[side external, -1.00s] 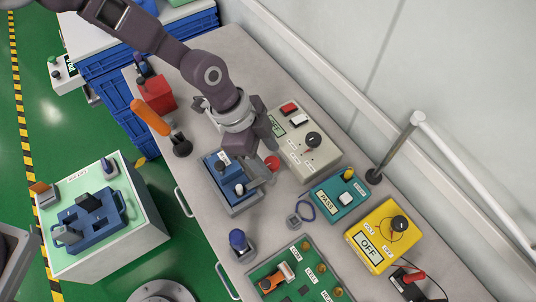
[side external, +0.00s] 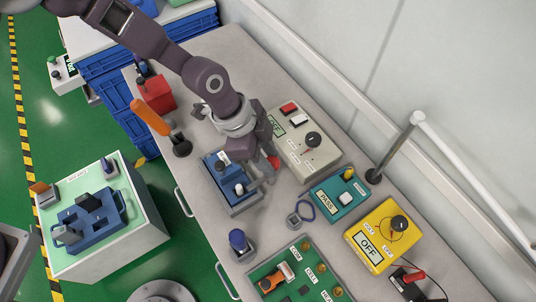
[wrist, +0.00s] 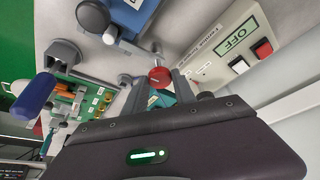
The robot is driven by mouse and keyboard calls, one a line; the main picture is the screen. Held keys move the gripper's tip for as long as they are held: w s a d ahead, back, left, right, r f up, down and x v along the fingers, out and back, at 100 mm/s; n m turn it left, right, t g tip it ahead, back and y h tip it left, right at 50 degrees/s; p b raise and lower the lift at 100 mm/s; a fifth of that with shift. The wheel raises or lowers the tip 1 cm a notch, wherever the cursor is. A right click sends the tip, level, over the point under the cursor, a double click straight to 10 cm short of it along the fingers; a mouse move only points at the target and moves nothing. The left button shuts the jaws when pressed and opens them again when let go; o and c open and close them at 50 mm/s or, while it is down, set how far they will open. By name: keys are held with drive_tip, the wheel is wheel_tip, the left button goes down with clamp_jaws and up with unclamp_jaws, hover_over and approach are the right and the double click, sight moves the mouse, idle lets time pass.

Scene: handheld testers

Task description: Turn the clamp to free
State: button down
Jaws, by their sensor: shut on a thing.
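A blue fixture (side external: 216,165) with a white-capped knob (side external: 239,188) and a dark knob sits on the bench. A red knob (side external: 274,161) is at its right side; the wrist view shows it (wrist: 160,75) between my fingertips. I take this red knob as the clamp's handle, but no label on it can be read. My gripper (side external: 266,168) points down at it, with the fingers closed around it. The fingers hide part of the knob in the side view. The blue fixture (wrist: 130,15) is at the top of the wrist view.
A grey OFF tester (side external: 318,165) stands close right of my gripper. A teal PASS box (side external: 325,203) and yellow OFF box (side external: 365,245) are lower right. A green board (side external: 310,285), a blue-knobbed device (side external: 238,240) and an orange-handled lever (side external: 150,117) are nearby.

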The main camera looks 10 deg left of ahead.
drive_tip(key=n+t, duration=0.1)
drive_tip(key=n, duration=0.3)
drive_tip(key=shift+s, duration=0.15)
drive_tip(key=n+t, duration=0.1)
drive_tip(key=n, duration=0.1)
drive_tip(key=n+t+y, duration=0.1)
drive_tip(key=n, duration=0.1)
drive_tip(key=shift+s+d+n, duration=0.15)
drive_tip(key=shift+d+n, duration=0.05)
drive_tip(key=shift+n, duration=0.1)
drive_tip(key=n+y, duration=0.1)
drive_tip(key=n, duration=0.1)
drive_tip(key=n+t+y, duration=0.1)
drive_tip(key=n, duration=0.2)
drive_tip(key=shift+d, duration=0.15)
drive_tip(key=shift+s+n+y, duration=0.1)
drive_tip(key=shift+n+y, duration=0.6)
drive_tip(key=shift+n, duration=1.1)
drive_tip(key=c, duration=1)
unclamp_jaws()
drive_tip(key=shift+d, duration=0.1)
